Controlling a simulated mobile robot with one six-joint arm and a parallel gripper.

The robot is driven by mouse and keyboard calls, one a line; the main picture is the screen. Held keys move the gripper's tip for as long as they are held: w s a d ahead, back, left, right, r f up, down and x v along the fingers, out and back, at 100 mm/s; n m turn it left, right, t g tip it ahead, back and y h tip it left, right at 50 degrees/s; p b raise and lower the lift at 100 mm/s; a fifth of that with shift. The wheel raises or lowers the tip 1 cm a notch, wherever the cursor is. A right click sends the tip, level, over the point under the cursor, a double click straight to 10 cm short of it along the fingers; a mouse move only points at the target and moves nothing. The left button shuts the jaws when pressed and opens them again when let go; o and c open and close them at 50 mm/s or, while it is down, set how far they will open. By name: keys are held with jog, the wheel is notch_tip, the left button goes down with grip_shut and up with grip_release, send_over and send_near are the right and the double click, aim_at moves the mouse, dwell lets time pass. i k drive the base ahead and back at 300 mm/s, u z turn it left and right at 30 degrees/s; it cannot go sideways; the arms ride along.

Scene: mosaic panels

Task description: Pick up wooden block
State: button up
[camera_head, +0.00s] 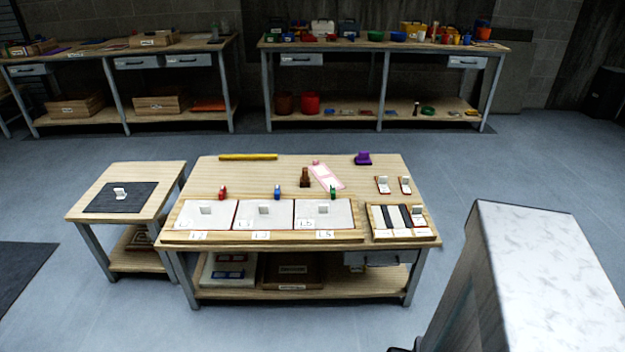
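A small, dark brown, wooden-looking block (304,178) stands on the main wooden table (230,178), behind the row of white panels. It is small in the picture, and I cannot tell its exact shape. A pink-and-white card (327,177) lies just to its right. No other clear wooden block shows on this table. My gripper is not recognisable in this view, and nothing is seen touching the block.
White panels (264,215) with small red, blue and green pieces line the table's front. A compartmented tray (402,232) sits front right, a purple object (362,158) behind. A side table (128,172) stands left. Grey floor (130,318) is open in front.

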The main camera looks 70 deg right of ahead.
aim_at(305, 178)
jog(key=z, duration=0.45)
jog(key=i, duration=0.6)
jog(key=z, duration=0.95)
jog(key=i, duration=0.8)
jog(key=z, duration=0.4)
